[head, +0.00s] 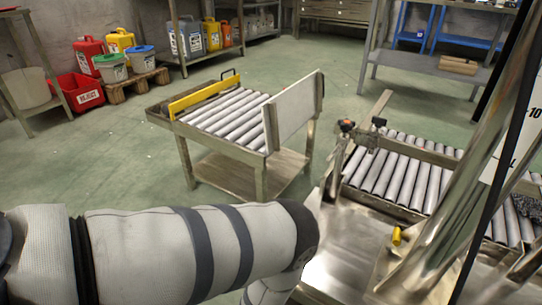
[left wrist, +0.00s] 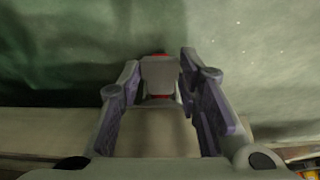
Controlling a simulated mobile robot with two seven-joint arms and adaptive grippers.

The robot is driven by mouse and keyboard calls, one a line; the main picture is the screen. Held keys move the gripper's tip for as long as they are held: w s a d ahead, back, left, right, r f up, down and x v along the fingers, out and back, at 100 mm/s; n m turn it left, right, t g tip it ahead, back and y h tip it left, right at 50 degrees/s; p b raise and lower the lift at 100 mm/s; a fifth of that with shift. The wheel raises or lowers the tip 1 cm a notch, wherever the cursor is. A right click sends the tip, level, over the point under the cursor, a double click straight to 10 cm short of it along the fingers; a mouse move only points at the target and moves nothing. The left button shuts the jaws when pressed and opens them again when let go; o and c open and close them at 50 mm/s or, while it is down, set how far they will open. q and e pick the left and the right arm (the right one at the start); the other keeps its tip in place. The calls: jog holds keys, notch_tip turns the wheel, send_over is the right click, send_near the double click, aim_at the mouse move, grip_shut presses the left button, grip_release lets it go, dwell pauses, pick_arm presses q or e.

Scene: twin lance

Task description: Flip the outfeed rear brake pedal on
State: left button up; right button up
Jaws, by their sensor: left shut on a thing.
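In the left wrist view my left gripper (left wrist: 165,95) is shut on a light grey block (left wrist: 159,71) with red edges, which sits between its two fingers. It may be a brake pedal, but I cannot tell which one. In the head view my left arm crosses the lower left, and its gripper is hidden. A roller cart (head: 262,180) with a yellow bar (head: 205,97) and an upright pale panel (head: 293,112) stands mid-floor. No brake pedal can be made out on it in the head view. My right gripper is not in view.
A roller conveyor (head: 400,178) with a metal bed stands close on the right, with a clamp (head: 346,126) at its left end. Jerrycans (head: 90,55) and a red bin (head: 77,92) are at the back left. Green floor (head: 345,85) lies open behind the cart.

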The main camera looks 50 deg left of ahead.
pick_arm(q)
jog(key=shift+f, duration=0.1)
jog(key=shift+s+f+t+y, duration=0.35)
jog(key=shift+f+t, duration=0.4)
jog(key=shift+t, duration=0.55)
jog(key=shift+s+f+t+y+b, duration=0.1)
jog(key=shift+f+t+y+b, duration=0.1)
jog(key=shift+f+t+b, duration=0.35)
jog(key=shift+f+t+y+b, duration=0.15)
jog(key=shift+f+t+b, duration=0.15)
jog(key=shift+t+b, duration=0.45)
jog(key=shift+f+t, duration=0.1)
jog(key=shift+t, duration=0.3)
jog(key=o, duration=1.1)
jog(key=shift+o, duration=0.2)
